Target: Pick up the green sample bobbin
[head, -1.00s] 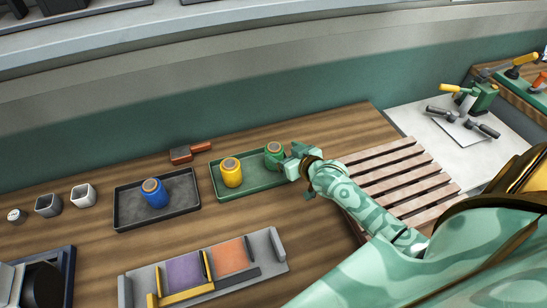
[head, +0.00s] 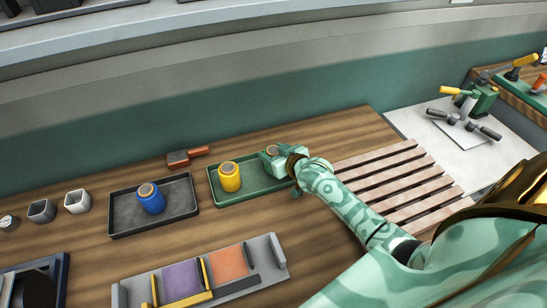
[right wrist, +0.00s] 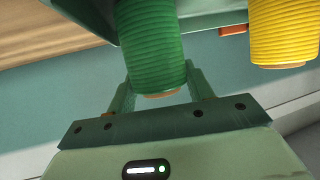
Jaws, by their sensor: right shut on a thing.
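The green sample bobbin (head: 272,150) stands in the right part of a green tray (head: 221,202). My right gripper (head: 278,158) is at the bobbin and mostly covers it in the head view. In the right wrist view the green bobbin (right wrist: 151,45), wound with green line, sits between the two fingers of my right gripper (right wrist: 158,82), which is shut on it. In that view the bobbin still appears close to the tray; I cannot tell whether it is lifted. My left gripper is not in view.
A yellow bobbin (head: 229,177) stands left of the green one in the same tray. A blue bobbin (head: 151,197) stands in a dark tray (head: 122,229). A red-handled tool (head: 187,156) lies behind. A slatted wooden rack (head: 400,185) is to the right.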

